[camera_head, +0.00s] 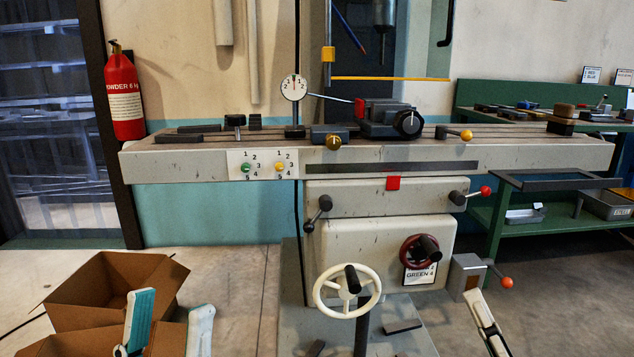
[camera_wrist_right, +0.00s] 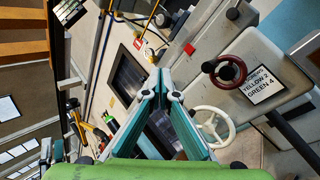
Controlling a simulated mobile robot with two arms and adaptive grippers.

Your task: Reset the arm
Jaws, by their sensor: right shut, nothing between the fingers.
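My left gripper (camera_head: 172,300) is at the bottom left of the head view. Its two teal and white fingers stand apart with nothing seen between them, in front of the cardboard boxes. My right gripper (camera_head: 474,296) shows as a narrow white and black shape at the bottom right, in front of the floor beside the machine. In the right wrist view the teal fingers of my right gripper (camera_wrist_right: 159,82) come together at their tips, shut and empty. The rest of both arms is out of the head view.
A grey milling machine with a long table (camera_head: 400,160) fills the middle. Its white handwheel (camera_head: 318,290), red handwheel (camera_head: 412,262) and red-knobbed lever (camera_head: 470,196) stick out forward. Open cardboard boxes (camera_head: 75,318) stand at left, a green workbench (camera_head: 492,235) at right.

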